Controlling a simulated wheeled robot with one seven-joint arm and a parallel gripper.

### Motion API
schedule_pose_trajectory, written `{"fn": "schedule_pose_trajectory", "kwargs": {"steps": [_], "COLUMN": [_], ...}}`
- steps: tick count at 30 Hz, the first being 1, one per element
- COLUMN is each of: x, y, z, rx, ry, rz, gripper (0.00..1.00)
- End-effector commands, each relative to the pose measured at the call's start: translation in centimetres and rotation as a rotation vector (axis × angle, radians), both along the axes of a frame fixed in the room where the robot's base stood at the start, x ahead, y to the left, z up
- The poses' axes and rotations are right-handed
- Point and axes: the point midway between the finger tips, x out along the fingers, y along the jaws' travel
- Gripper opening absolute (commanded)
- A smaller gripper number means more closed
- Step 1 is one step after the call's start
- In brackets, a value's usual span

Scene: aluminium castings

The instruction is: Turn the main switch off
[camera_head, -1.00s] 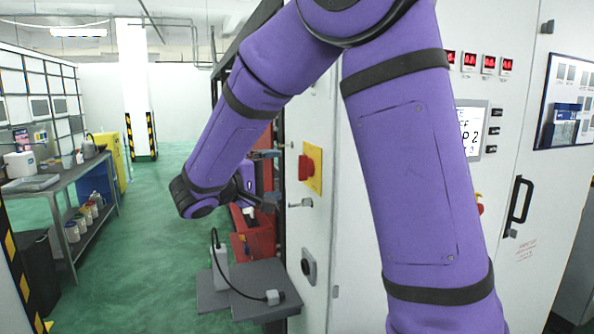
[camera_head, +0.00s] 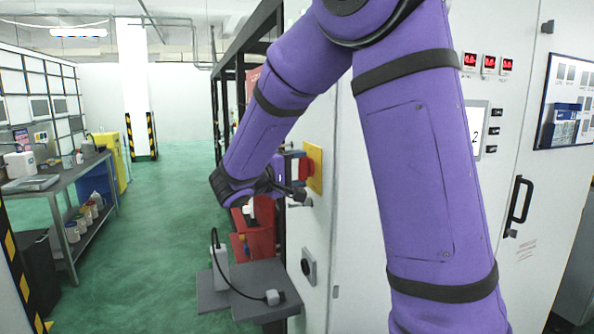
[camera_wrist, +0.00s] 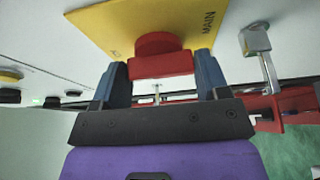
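The main switch is a red handle (camera_head: 308,169) on a yellow plate (camera_head: 315,160) on the pale cabinet's side face. In the wrist view the red handle (camera_wrist: 160,64) lies between the two blue-grey fingers of my gripper (camera_wrist: 161,75), and the yellow plate (camera_wrist: 110,25) behind it carries the word MAIN. The fingers stand wide, one on each side of the handle, with little or no visible gap; firm contact cannot be made out. In the head view my gripper (camera_head: 297,167) is at the handle, partly hiding it.
A metal latch (camera_wrist: 256,42) sticks out right of the plate in the wrist view. A red cabinet part (camera_head: 255,232) stands behind.

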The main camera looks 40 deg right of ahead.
Motion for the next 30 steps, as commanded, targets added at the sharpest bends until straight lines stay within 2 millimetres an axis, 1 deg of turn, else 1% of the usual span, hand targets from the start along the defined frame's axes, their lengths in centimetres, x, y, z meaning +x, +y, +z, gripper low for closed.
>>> {"fn": "schedule_pose_trajectory", "kwargs": {"steps": [1, 3, 11, 17, 23, 30], "x": [0.0, 0.0, -0.01, -0.01, 0.03, 0.09], "y": [0.01, 0.01, 0.02, 0.02, 0.01, -0.01], "z": [0.0, 0.0, 0.01, 0.08, 0.17, 0.31], "rx": [0.0, 0.0, 0.006, 0.028, 0.072, 0.134], "ry": [0.0, 0.0, 0.017, 0.095, 0.241, 0.458], "rz": [0.0, 0.0, 0.0, 0.0, 0.0, 0.001], "gripper": [0.57, 0.44, 0.44, 0.44, 0.44, 0.44]}}
